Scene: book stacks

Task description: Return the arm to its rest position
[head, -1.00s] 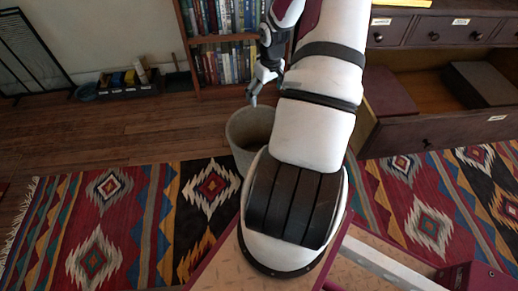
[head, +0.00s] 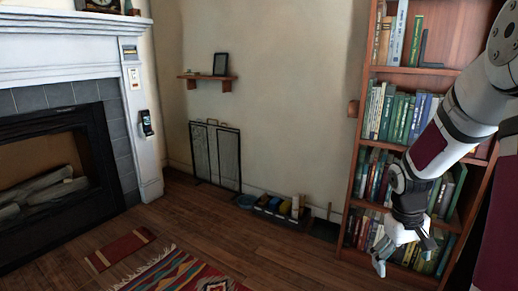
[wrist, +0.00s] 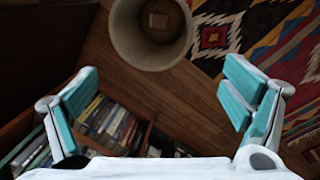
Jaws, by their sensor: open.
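My arm comes in from the right in the head view, in front of the bookshelf (head: 368,100). My gripper (head: 381,262) hangs low at its end, pointing down. In the wrist view my gripper (wrist: 160,98) has its two teal-padded fingers wide apart, with nothing between them but wooden floor below. It is open and empty.
A grey round bin (wrist: 117,40) stands on the floor ahead of the fingers, with a small item inside. A patterned rug (head: 185,270) lies on the floor. A fireplace (head: 75,110) is at left, and a fire screen (head: 216,155) by the wall.

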